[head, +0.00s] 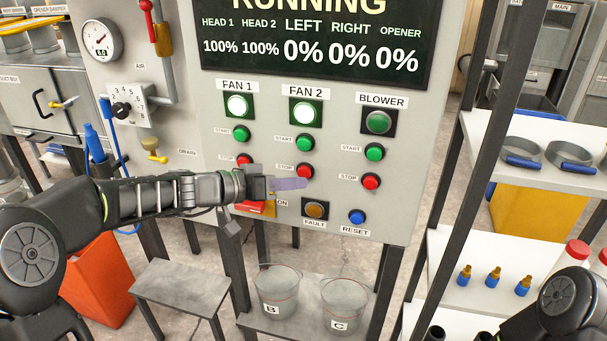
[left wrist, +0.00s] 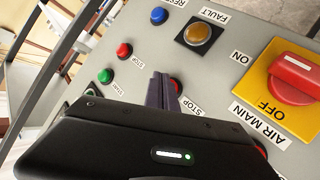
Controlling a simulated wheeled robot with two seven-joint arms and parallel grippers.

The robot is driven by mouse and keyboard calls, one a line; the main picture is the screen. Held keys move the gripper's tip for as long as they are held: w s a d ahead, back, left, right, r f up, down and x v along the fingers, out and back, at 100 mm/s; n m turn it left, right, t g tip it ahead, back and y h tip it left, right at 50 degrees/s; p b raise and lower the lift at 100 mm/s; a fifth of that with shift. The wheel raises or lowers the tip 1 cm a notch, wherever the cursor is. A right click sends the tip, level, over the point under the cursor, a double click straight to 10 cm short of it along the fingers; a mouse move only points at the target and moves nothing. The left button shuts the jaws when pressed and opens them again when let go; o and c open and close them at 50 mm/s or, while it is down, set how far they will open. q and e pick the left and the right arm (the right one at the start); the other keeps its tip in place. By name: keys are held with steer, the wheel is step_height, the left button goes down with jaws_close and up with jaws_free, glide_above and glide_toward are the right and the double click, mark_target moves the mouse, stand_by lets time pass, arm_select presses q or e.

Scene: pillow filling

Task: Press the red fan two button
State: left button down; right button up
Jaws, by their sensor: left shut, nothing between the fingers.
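The red fan two button (head: 305,171) is the STOP button under the FAN 2 label (head: 305,91), below the green START button (head: 304,143). My left gripper (head: 304,183) is shut and empty, its fingertips overlapping the lower edge of the red button in the head view. In the left wrist view the shut fingers (left wrist: 160,78) point at the panel, and the red fan two button (left wrist: 177,86) shows partly behind them. I cannot tell whether the tips touch it. My right gripper is out of view.
The grey control panel (head: 400,215) also has an amber FAULT button (head: 315,209), blue RESET button (head: 357,217) and red blower STOP button (head: 370,181). The red AIR MAIN switch (left wrist: 293,78) is close to my left gripper. Buckets (head: 277,293) stand below. Shelves (head: 485,250) are at right.

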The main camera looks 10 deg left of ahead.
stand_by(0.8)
arm_select(q)
steer(key=shift+w+b, duration=0.45)
steer(key=shift+b, duration=0.15)
steer(key=shift+w+b, duration=0.3)
steer(key=shift+w, duration=0.15)
stand_by(0.7)
steer(key=shift+s+b, duration=0.9)
steer(key=shift+b, duration=0.05)
